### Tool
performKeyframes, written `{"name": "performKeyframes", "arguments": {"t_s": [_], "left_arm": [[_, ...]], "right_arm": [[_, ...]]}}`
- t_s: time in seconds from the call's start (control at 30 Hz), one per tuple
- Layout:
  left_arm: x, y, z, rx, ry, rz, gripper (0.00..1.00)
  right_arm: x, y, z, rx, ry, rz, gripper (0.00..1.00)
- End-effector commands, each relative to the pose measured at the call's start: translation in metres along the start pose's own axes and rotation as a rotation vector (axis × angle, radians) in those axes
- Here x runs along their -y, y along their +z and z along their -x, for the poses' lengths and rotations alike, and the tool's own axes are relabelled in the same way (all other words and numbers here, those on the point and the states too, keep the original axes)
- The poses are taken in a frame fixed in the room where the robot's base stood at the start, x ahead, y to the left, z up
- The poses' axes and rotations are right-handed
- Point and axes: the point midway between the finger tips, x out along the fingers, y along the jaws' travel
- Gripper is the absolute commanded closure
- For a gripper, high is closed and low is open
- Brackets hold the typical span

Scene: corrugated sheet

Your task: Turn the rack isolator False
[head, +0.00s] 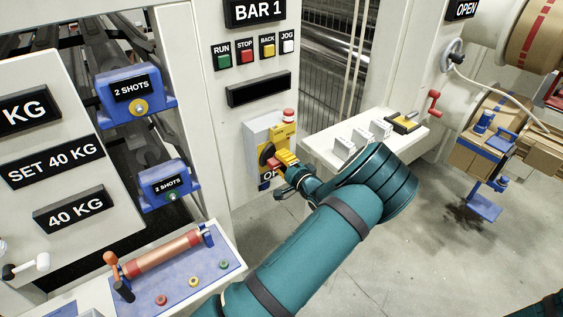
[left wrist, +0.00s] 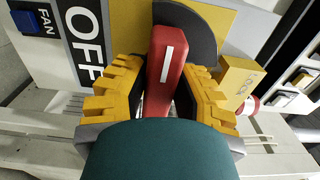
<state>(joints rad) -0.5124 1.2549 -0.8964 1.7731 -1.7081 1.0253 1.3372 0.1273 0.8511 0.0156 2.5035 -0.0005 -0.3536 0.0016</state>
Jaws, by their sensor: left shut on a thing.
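The rack isolator is a grey box (head: 255,135) with a yellow plate on the white cabinet below the BAR 1 panel. Its red handle (left wrist: 165,60) has a white stripe and sits on a dark round disc (left wrist: 188,32). My left gripper (left wrist: 160,90) has its yellow fingers on either side of the handle and is shut on it. In the head view the left gripper (head: 283,160) hides part of the isolator. A black OFF label (left wrist: 88,45) lies left of the handle in the wrist view. My right gripper is not in view.
RUN, STOP, BACK and JOG buttons (head: 255,50) sit above the isolator. A white ledge (head: 330,147) with switches projects to its right. A blue FAN button (left wrist: 33,27) is near the OFF label. The floor at right has free room.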

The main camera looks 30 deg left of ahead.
Motion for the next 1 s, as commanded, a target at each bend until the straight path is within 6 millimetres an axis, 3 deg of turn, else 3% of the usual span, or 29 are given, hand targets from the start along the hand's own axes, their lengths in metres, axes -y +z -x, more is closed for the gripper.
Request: {"name": "performKeyframes", "arguments": {"t_s": [0.17, 0.2, 0.27, 0.67, 1.0], "left_arm": [[0.002, 0.0, -0.001, 0.0, -0.005, 0.001, 1.0], [0.002, 0.0, -0.001, 0.0, -0.005, 0.001, 0.58], [0.002, 0.0, -0.001, 0.0, -0.004, 0.001, 0.43], [0.0, -0.001, 0.006, -0.001, 0.0, -0.001, 0.43], [0.001, -0.001, 0.067, -0.003, -0.001, 0.0, 0.43]], "right_arm": [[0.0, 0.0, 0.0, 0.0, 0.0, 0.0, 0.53], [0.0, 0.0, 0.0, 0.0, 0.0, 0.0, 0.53], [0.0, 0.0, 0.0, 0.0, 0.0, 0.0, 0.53], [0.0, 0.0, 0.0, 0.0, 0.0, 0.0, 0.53], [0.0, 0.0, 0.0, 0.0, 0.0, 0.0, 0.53]]}}
